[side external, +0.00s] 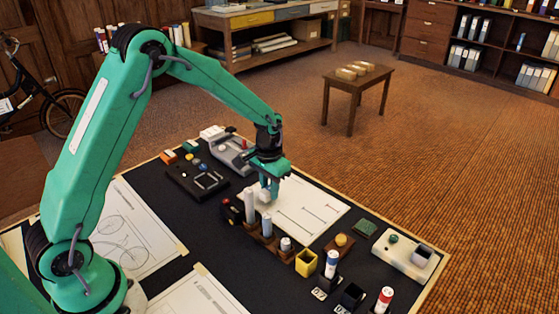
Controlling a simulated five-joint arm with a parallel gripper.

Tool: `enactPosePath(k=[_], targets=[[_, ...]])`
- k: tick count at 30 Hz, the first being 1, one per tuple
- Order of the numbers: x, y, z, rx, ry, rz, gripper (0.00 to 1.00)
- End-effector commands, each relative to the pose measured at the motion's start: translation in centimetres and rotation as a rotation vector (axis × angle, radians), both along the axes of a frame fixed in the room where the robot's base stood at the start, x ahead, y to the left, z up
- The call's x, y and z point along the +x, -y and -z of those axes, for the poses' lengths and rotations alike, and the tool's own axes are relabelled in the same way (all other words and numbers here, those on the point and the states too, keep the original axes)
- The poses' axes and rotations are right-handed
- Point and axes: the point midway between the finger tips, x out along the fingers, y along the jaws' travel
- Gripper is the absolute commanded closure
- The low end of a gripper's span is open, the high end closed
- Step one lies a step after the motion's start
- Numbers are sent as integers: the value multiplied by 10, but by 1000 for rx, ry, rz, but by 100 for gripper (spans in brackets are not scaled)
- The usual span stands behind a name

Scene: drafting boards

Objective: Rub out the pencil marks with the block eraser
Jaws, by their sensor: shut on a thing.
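My gripper (270,187) points down over the left part of a white sheet (325,199) on the dark board. It is shut on a small white block, which looks like the block eraser (262,193); the fingers and a white cylinder in front partly hide it. I cannot tell whether the block touches the sheet. Several thin, dark straight pencil marks (295,223) run across the sheet to the right of my gripper. Any marks under the gripper are hidden.
A wooden holder (268,241) with white cylinders stands close in front of my gripper. A black tray (197,181) and a grey device (228,150) lie behind left.

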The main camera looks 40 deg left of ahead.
Motion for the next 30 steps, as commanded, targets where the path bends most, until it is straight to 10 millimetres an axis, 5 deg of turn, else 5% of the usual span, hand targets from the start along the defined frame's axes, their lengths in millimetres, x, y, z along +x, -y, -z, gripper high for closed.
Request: enactPosePath(k=[30], targets=[[0, 0, -54, 0, 2, 0, 94]])
